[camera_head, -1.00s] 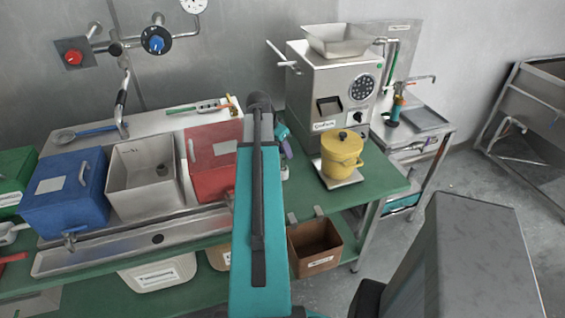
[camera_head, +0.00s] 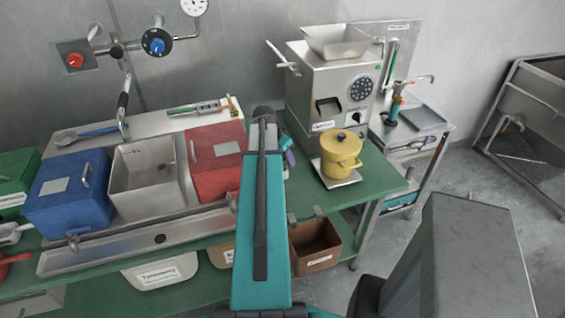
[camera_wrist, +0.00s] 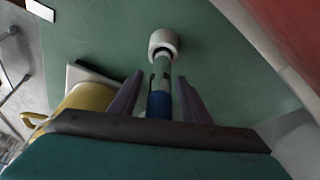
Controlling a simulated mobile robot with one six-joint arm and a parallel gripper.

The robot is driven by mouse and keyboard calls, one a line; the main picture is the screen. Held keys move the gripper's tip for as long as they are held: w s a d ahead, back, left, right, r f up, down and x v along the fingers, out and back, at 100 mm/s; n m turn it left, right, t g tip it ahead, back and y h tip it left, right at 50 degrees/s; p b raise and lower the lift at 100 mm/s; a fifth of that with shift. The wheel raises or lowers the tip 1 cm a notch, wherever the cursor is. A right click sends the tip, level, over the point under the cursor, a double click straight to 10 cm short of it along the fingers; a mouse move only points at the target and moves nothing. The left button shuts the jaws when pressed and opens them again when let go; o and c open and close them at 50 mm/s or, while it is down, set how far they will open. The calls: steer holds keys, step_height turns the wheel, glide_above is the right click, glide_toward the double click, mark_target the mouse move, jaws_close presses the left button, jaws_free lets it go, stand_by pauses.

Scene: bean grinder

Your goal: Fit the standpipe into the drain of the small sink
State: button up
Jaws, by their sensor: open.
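My gripper (camera_wrist: 157,97) is open in the wrist view, its two purple fingers on either side of a slim upright piece (camera_wrist: 160,75). The piece has a blue near end, a pale shaft and a white round far end by the green worktop. It looks like the standpipe, but I cannot be sure. In the head view my gripper (camera_head: 286,146) is partly hidden behind my teal arm, right of the red lidded box. An open steel basin (camera_head: 147,180) stands between the blue and red boxes. A shallow grey basin (camera_head: 424,117) lies at the back right. I cannot tell which is the small sink.
A yellow pot (camera_head: 341,155) stands on the grinder's (camera_head: 332,85) front plate, close right of my gripper. The red box (camera_head: 216,160) is close on the left. A steel trough (camera_head: 110,252) runs along the front. The green worktop (camera_head: 385,180) is clear right of the pot.

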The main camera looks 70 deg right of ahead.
stand_by(0.3)
jaws_close()
steer(key=shift+r, duration=0.15)
step_height(320, 180, up, 10)
steer(key=b, duration=0.3)
stand_by(0.6)
stand_by(0.5)
